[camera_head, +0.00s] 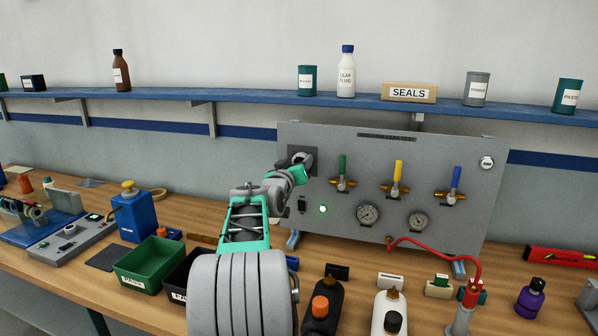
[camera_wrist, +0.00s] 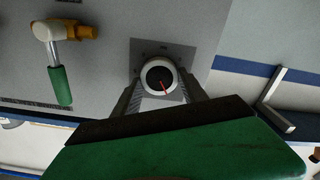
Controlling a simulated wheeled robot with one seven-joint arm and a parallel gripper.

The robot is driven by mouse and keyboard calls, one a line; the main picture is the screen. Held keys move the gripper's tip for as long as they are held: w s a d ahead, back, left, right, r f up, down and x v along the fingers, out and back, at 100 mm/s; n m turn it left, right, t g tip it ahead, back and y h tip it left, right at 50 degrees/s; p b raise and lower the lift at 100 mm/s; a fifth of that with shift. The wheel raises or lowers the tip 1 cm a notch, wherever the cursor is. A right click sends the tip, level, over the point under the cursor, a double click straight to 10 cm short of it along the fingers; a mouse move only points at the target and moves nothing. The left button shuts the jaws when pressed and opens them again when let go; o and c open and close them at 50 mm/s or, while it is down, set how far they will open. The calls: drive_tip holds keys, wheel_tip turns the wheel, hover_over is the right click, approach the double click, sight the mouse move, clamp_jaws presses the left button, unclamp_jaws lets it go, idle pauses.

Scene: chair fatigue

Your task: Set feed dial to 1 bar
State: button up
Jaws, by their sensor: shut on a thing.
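My gripper (camera_wrist: 160,92) is shut on the dial, one finger on each side. In the head view my gripper (camera_head: 299,168) reaches the upper left of the grey panel (camera_head: 430,150) and partly hides the dial (camera_head: 301,157). The scale marks around the dial are too small to read.
Green, yellow (camera_head: 398,175) and blue handled valves stand right of the dial. The green-handled valve (camera_wrist: 60,70) is nearest. Two gauges (camera_head: 368,215) and a lit green lamp (camera_head: 323,209) sit below. A blue shelf (camera_head: 250,98) runs above; bottles and bins crowd the bench.

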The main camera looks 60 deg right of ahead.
drive_tip(key=n, duration=0.3)
drive_tip(key=n+b, duration=0.1)
drive_tip(key=n, duration=0.3)
drive_tip(key=n+b, duration=0.1)
drive_tip(key=n, duration=0.3)
drive_tip(key=shift+w+f, duration=0.15)
drive_tip(key=shift+f, duration=0.2)
drive_tip(key=shift+n, duration=0.3)
drive_tip(key=o, duration=1.4)
drive_tip(key=shift+r, duration=0.15)
drive_tip(key=shift+a, duration=0.1)
drive_tip(key=a, duration=0.2)
drive_tip(key=a+b, duration=0.1)
drive_tip(key=a, duration=0.2)
drive_tip(key=s+a+b, duration=0.1)
drive_tip(key=a, duration=0.1)
drive_tip(key=shift+s+a, duration=0.1)
drive_tip(key=shift+a, duration=0.25)
